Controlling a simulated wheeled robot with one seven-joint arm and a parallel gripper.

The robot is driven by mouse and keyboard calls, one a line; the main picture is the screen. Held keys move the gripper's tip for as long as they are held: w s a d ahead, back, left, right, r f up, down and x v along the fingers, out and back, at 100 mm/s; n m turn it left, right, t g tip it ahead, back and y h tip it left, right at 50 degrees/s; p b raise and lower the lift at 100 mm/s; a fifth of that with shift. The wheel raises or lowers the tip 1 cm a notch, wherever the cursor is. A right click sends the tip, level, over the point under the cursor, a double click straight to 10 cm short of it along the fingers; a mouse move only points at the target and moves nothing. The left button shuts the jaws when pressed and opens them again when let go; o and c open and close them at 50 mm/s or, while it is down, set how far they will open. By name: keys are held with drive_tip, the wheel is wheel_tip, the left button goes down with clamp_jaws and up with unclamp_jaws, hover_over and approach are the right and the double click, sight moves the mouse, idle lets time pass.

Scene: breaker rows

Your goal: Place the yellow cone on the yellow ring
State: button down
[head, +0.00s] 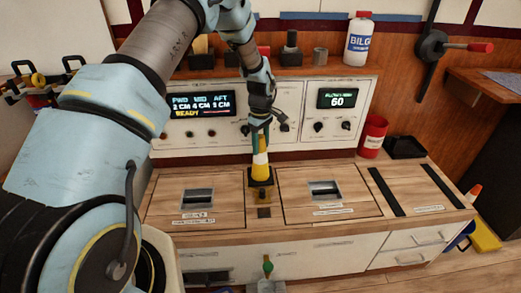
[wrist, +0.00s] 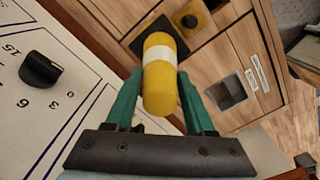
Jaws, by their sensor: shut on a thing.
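The yellow cone (wrist: 160,92) has a white band and a dark square base (wrist: 141,47). My gripper (wrist: 162,105) is shut on its upper part, with a green finger on each side. In the head view the cone (head: 260,172) is upright under my gripper (head: 260,134), low over the wooden counter between two hatches. A round yellow patch with a dark centre (wrist: 192,20), seemingly the yellow ring, shows beside the base in the wrist view. The cone and its base hide much of that spot in the head view. I cannot tell whether the base touches anything.
A white panel with knobs and displays (head: 290,105) stands close behind the cone. Hatches with recessed handles lie left (head: 170,205) and right (head: 350,205). A red can (head: 373,136) and a black tray (head: 406,146) stand at the back right. The counter's front edge is close.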

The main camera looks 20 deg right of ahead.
sight(260, 158)
drive_tip(key=shift+f, duration=1.15)
drive_tip(key=shift+f, duration=0.15)
drive_tip(key=shift+c, duration=1.3)
unclamp_jaws()
